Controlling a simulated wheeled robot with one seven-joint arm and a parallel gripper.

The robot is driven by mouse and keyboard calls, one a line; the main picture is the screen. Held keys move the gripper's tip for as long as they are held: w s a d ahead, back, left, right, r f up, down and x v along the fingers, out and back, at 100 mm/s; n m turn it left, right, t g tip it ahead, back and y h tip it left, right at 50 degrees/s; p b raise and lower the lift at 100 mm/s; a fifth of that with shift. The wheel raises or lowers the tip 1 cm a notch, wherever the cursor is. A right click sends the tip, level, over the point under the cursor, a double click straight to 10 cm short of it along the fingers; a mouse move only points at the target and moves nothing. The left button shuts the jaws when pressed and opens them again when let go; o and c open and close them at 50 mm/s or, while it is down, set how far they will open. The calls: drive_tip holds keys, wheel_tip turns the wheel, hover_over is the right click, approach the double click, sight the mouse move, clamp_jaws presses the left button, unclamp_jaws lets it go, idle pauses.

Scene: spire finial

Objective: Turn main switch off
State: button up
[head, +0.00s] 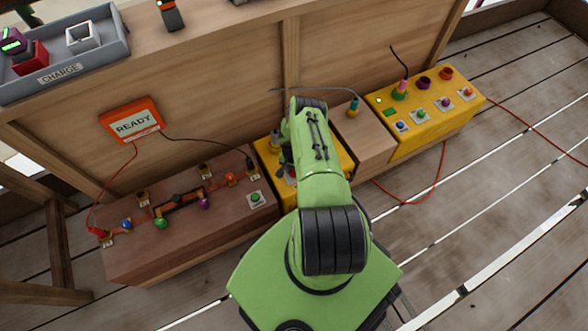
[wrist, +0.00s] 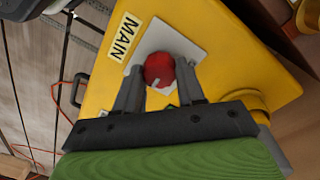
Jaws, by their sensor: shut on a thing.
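The main switch is a red round knob (wrist: 158,66) on a pale square plate (wrist: 165,36) in the wrist view. A "MAIN" label (wrist: 125,37) sits beside the plate on a yellow box (wrist: 245,62). My gripper (wrist: 159,72) is shut on the red knob, with one grey finger on each side of it. A small white mark shows on the knob's near side. In the head view the yellow box (head: 263,157) is partly covered by my green arm. The knob and fingertips are largely hidden there.
Left of the box is a brown bench unit (head: 140,255) with coloured knobs and a green button. An orange "READY" sign (head: 132,121) is above it. Right are a wooden block (head: 362,137) and another yellow panel (head: 440,128) with buttons. An orange cable crosses the plank floor.

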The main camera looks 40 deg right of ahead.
drive_tip(key=n, duration=0.8)
drive_tip(key=shift+n, duration=0.3)
drive_tip(key=n, duration=0.4)
drive_tip(key=shift+n+t, duration=0.3)
drive_tip(key=shift+n, duration=1.8)
drive_tip(key=o, duration=1)
drive_tip(key=shift+o, duration=0.2)
